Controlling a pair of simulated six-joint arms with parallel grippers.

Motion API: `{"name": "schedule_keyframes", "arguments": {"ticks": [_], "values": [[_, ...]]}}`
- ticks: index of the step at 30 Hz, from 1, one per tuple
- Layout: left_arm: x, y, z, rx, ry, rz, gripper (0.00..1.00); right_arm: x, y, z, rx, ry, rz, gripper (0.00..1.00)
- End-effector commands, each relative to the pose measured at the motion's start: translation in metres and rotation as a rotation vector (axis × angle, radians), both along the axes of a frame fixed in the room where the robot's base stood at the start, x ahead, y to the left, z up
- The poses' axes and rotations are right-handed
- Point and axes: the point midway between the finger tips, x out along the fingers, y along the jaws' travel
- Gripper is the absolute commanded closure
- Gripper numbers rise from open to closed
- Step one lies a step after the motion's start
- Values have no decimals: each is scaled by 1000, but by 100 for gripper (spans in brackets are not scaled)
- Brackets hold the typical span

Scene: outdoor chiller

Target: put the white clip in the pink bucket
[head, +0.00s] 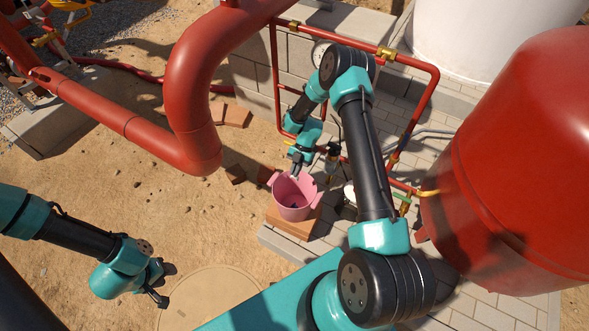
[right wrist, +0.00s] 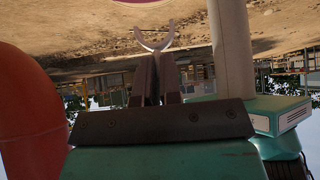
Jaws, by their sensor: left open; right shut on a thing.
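The pink bucket (head: 291,212) stands upright on a reddish-brown block near the middle of the head view. Something small and dark lies inside it. My right gripper (head: 295,170) is just above the bucket's far rim. In the right wrist view its fingers (right wrist: 154,80) are shut on the white clip (right wrist: 166,43), a pale C-shaped piece at the fingertips. A pink edge of the bucket (right wrist: 140,2) shows at the top of that view. I cannot make out the clip in the head view. My left gripper (head: 164,284) is open and empty over the sand at lower left.
Thick red pipes (head: 190,90) cross the upper left. A thin red pipe frame (head: 405,59) and a gauge stand behind my right arm. A large red tank (head: 520,150) fills the right. Bare sand (head: 170,215) lies open left of the bucket.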

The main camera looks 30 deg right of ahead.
Motion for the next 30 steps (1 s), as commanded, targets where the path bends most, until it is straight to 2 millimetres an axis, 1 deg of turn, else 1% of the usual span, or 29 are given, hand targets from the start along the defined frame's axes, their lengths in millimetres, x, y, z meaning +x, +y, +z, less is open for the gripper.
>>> {"name": "schedule_keyframes", "arguments": {"ticks": [8, 30], "values": [[0, 0, 0, 0, 0, 0, 57, 0, 0, -10, 0, 1, -1, 100], [0, 0, 0, 0, 0, 0, 57, 0, 0, -77, -1, 1, -2, 100]]}}
